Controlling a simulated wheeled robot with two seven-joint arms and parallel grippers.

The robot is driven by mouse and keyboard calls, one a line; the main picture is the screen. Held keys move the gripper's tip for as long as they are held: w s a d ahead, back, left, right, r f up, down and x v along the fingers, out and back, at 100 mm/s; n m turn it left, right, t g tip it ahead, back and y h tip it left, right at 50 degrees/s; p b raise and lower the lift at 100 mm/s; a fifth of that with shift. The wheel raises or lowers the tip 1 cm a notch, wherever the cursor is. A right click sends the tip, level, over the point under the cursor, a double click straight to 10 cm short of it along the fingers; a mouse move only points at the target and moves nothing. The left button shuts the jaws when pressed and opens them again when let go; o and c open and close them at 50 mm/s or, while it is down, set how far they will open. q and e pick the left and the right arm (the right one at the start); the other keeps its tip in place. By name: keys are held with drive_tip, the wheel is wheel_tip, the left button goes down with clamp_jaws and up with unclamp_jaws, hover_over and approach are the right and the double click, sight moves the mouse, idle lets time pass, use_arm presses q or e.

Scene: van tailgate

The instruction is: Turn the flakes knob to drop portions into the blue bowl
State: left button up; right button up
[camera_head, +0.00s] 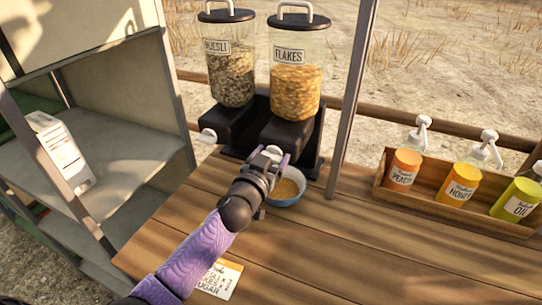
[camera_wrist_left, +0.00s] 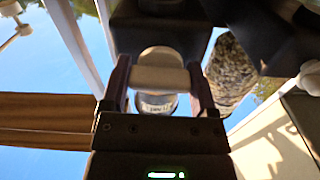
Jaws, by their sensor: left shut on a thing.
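The flakes dispenser (camera_head: 296,92) has a clear jar of orange flakes, a "FLAKES" label and a black base. My left gripper (camera_head: 271,158) is at the front of that base, shut on the pale flakes knob. In the left wrist view the knob (camera_wrist_left: 160,78) lies between the two fingers of the left gripper (camera_wrist_left: 160,90). The blue bowl (camera_head: 287,202) stands on the table under the dispenser, partly hidden by my left gripper. Flakes show inside the bowl. My right gripper is in neither view.
The muesli dispenser (camera_head: 229,75), with its own pale knob (camera_head: 208,136), stands just left. A wooden rack (camera_head: 440,207) with pump bottles is at the right. A metal post (camera_head: 350,100) rises beside the flakes dispenser. A printed card (camera_head: 222,278) lies at the front; the right-front table is clear.

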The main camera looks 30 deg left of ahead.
use_arm(q)
drive_tip(key=m, duration=0.4)
drive_tip(key=shift+p, duration=0.4)
drive_tip(key=m, duration=0.3)
drive_tip(key=shift+m, duration=0.4)
drive_tip(key=m, duration=0.4)
drive_tip(key=shift+p, duration=0.4)
drive_tip(key=m, duration=0.4)
drive_tip(key=shift+d+f+m, duration=0.1)
drive_tip(key=shift+m, duration=0.2)
drive_tip(key=shift+m, duration=0.3)
drive_tip(key=o, duration=1.1)
drive_tip(key=s, duration=0.6)
drive_tip(key=s+p, duration=0.1)
drive_tip(key=s, duration=0.3)
drive_tip(key=shift+d, duration=0.25)
